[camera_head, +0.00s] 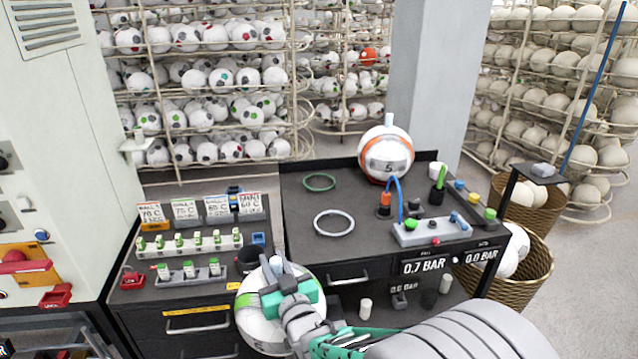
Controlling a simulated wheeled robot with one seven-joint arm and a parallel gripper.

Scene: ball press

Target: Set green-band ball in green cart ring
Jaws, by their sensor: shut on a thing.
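The green-band ball (254,325) is white with a green stripe and hangs at the front of the black cart. My gripper (284,285) is over its top and shut on it; the fingertips are partly hidden by the gripper body. The green ring (319,182) lies empty on the cart top (290,213), toward its back left. The ball is in front of and left of this ring, apart from it. A white ring (334,223) lies empty nearer the cart's front edge.
An orange-band ball (386,157) sits at the cart's back. A valve block (432,231) with a blue hose (397,194) stands to the right. The bench (205,292) at left holds small bottles and cards. A wicker basket (536,265) stands at right.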

